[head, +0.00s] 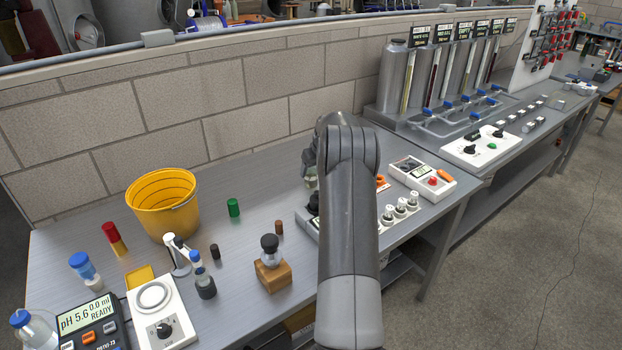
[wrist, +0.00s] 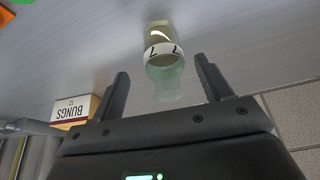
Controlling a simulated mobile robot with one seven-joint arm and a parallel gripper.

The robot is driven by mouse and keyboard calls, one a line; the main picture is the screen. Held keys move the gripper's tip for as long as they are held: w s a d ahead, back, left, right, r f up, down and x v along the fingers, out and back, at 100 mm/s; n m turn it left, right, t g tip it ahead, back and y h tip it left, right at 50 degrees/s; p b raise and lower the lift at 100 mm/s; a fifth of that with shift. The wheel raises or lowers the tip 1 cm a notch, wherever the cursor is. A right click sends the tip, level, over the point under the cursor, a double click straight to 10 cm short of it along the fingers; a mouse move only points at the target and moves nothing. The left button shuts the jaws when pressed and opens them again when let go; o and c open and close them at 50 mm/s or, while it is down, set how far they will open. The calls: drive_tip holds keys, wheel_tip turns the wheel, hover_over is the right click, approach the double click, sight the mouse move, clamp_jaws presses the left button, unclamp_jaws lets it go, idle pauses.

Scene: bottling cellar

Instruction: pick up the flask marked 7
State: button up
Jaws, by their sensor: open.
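The flask marked 7 (wrist: 165,72) is greenish clear glass with a white band bearing the black figure. In the wrist view it shows between the two fingers of my gripper (wrist: 163,68), with a gap on each side. My gripper is open and holds nothing. In the head view my arm hides most of the gripper and the workbench behind it.
A box marked BUNGS (wrist: 70,110) is left of the fingers in the wrist view. On the workbench (head: 222,262) stand a yellow bucket (head: 165,205), a stoppered flask on a wooden block (head: 272,276), a green cylinder (head: 233,207) and a meter (head: 422,178). A block wall (head: 180,105) runs behind.

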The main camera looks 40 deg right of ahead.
sight(311, 175)
drive_tip(key=x, duration=0.5)
drive_tip(key=shift+w+a+r, duration=0.1)
drive_tip(key=shift+w+a, duration=0.1)
drive_tip(key=shift+c, duration=0.2)
drive_tip(key=c, duration=1.1)
drive_tip(key=shift+r, duration=0.2)
